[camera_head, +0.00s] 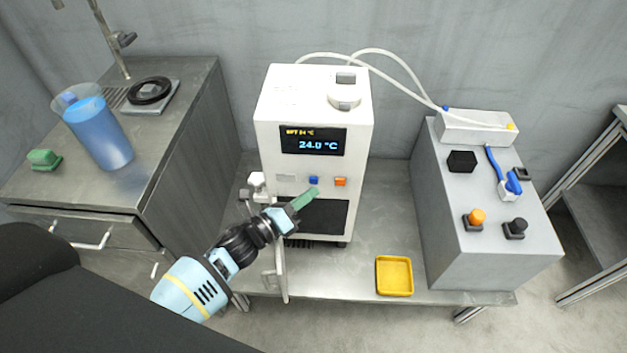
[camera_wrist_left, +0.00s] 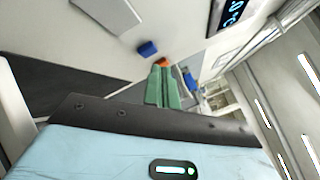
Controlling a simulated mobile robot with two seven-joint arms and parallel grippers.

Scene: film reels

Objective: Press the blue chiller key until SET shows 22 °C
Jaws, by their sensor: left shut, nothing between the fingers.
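The white chiller (camera_head: 272,105) stands on the low metal bench. Its dark display (camera_head: 313,140) shows a small yellow SET line that looks like 24 °C and a large blue 24.0 °C. Below the display are the blue key (camera_head: 314,180) and the orange key (camera_head: 341,181). In the left wrist view the blue key (camera_wrist_left: 147,48) and part of the display (camera_wrist_left: 229,14) also show. My left gripper (camera_head: 310,194) is shut and empty, its green fingers just below and in front of the blue key, apart from it in the wrist view. My right gripper is not in view.
A yellow tray (camera_head: 394,291) lies at the bench's front edge. A grey box (camera_head: 470,236) with knobs and a blue-handled valve stands to the right. A beaker of blue liquid (camera_head: 97,130) stands on the left cabinet. White hoses (camera_head: 400,84) run behind the chiller.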

